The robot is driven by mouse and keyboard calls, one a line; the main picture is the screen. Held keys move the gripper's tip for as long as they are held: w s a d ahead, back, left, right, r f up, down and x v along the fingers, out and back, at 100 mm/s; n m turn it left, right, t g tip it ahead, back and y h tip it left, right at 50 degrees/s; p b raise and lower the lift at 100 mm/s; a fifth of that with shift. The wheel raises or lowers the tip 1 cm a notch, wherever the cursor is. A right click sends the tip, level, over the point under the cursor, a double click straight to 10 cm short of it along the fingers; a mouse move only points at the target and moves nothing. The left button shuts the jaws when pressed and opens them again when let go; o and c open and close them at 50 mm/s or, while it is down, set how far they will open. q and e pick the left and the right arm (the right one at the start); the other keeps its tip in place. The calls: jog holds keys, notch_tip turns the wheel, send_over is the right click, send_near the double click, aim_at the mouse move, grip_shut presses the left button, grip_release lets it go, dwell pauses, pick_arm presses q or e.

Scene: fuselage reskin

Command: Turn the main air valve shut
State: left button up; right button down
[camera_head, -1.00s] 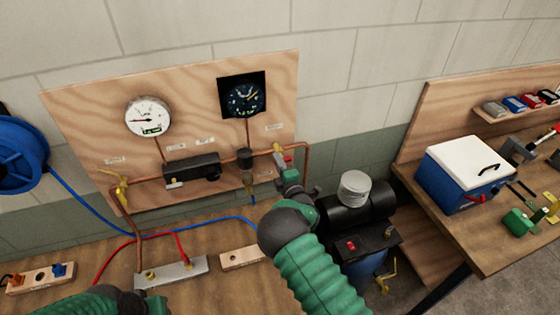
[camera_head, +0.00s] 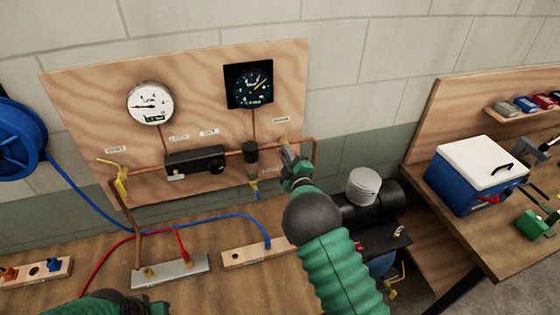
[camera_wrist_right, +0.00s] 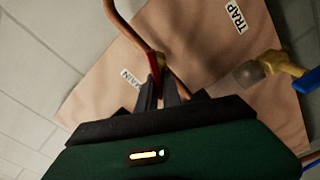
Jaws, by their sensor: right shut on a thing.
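The main air valve (camera_head: 284,142) sits on the copper pipe at the right end of the wooden panel. Its red handle (camera_wrist_right: 154,60) shows in the right wrist view beside the MAIN label (camera_wrist_right: 130,78). My right gripper (camera_head: 289,157) is at this valve, shut on the red handle; its dark fingers (camera_wrist_right: 160,90) hide the gripped part. In the head view the gripper mostly hides the handle. Of my left arm only a green link shows at the bottom edge; its gripper is out of view.
Two gauges (camera_head: 150,104) (camera_head: 248,84) sit on the panel. A black regulator (camera_head: 195,160) and a filter (camera_head: 251,160) are left of the valve. A yellow valve (camera_head: 121,178) is at the far left. A black compressor (camera_head: 372,205) stands below right. Blue and red hoses cross the bench.

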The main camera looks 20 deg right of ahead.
jog(key=m+b, duration=0.2)
jog(key=d+f+m+b, duration=0.1)
jog(key=m+b, duration=0.2)
jog(key=f+m+b, duration=0.1)
jog(key=m+b, duration=0.2)
jog(key=shift+s+d+f+h, duration=0.1)
jog(key=shift+s+d+h, duration=0.15)
jog(key=shift+d+h, duration=0.1)
jog(key=m+b, duration=0.3)
jog(key=m, duration=0.1)
jog(key=shift+a, duration=0.1)
jog(key=shift+a+r, duration=0.15)
jog(key=shift+r, duration=0.05)
jog(key=c, duration=1.7)
grip_release()
jog(key=shift+o, duration=0.9)
jog(key=shift+w, duration=0.25)
jog(key=shift+r, duration=0.15)
jog(key=shift+r, duration=0.1)
